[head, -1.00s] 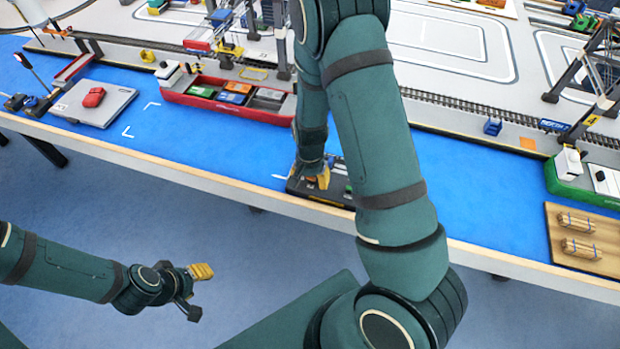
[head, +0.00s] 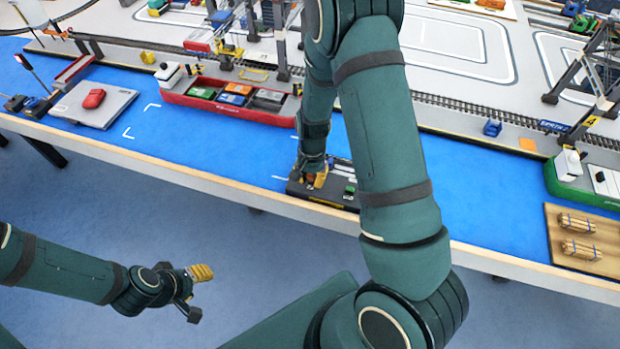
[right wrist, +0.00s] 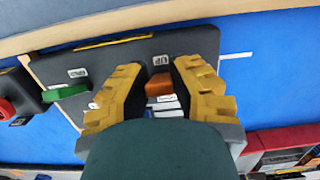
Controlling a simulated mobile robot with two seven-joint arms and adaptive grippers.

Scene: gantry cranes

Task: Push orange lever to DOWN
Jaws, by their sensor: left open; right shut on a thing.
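The orange lever (right wrist: 159,85) stands on a dark control panel (right wrist: 185,42) in the right wrist view, with a label reading UP beside it. Another label by it is partly hidden. My right gripper (right wrist: 160,68) is shut on the lever, with one yellow finger on each side. In the head view, my right gripper (head: 317,181) is over the left part of the panel (head: 325,200), and the lever is mostly hidden. My left gripper (head: 196,292) is open and empty, away from the table over the floor.
A green lever (right wrist: 68,92) and a red button (right wrist: 6,109) are left of the orange lever in the wrist view. A red barge (head: 228,107) with containers lies behind the panel. A grey tray (head: 115,103) is further left.

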